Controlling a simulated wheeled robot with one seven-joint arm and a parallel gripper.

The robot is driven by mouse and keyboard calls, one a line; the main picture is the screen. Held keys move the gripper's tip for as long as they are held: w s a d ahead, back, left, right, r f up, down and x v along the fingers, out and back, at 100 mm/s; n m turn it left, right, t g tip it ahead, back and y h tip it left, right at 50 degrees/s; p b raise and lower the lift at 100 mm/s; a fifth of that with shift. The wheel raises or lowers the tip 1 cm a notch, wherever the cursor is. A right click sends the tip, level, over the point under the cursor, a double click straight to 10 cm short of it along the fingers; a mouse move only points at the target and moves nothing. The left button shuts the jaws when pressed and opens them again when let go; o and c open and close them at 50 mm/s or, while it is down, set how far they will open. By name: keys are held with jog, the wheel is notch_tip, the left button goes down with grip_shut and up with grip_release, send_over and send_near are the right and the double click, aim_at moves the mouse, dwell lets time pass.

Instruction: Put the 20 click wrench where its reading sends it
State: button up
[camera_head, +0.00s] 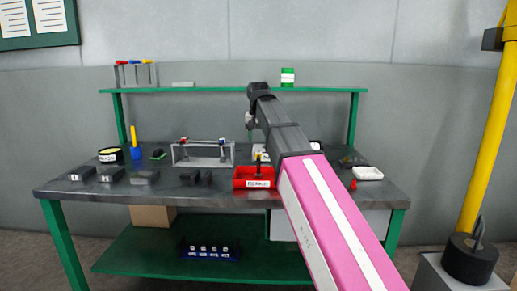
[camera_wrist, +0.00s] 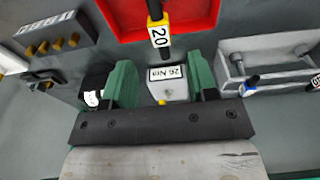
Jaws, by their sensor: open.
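The 20 wrench (camera_wrist: 158,36), black with a yellow band and a white "20" tag, reaches from the red tray (camera_wrist: 197,28) toward the tester in the wrist view. In the head view its yellow-and-black end (camera_head: 258,158) shows above the red tray (camera_head: 254,184). Whether it stands or leans is unclear. The grey tester (camera_wrist: 170,92) has a display that appears to read 26 Nm, upside down. My gripper (camera_wrist: 161,85) is open and empty, its green fingers on either side of the tester in the picture. In the head view my gripper (camera_head: 250,120) is partly hidden by my arm.
A clear-walled rack (camera_head: 204,153) with red- and blue-marked tools stands left of the red tray. Several dark blocks (camera_head: 111,175) lie at the bench's left front. A white dish (camera_head: 368,173) is at the right. A green shelf (camera_head: 210,90) runs behind. My arm hides part of the bench.

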jog(key=shift+s+r, duration=0.2)
jog(key=shift+r, duration=1.05)
jog(key=shift+s+r, duration=0.15)
jog(key=shift+r, duration=1.05)
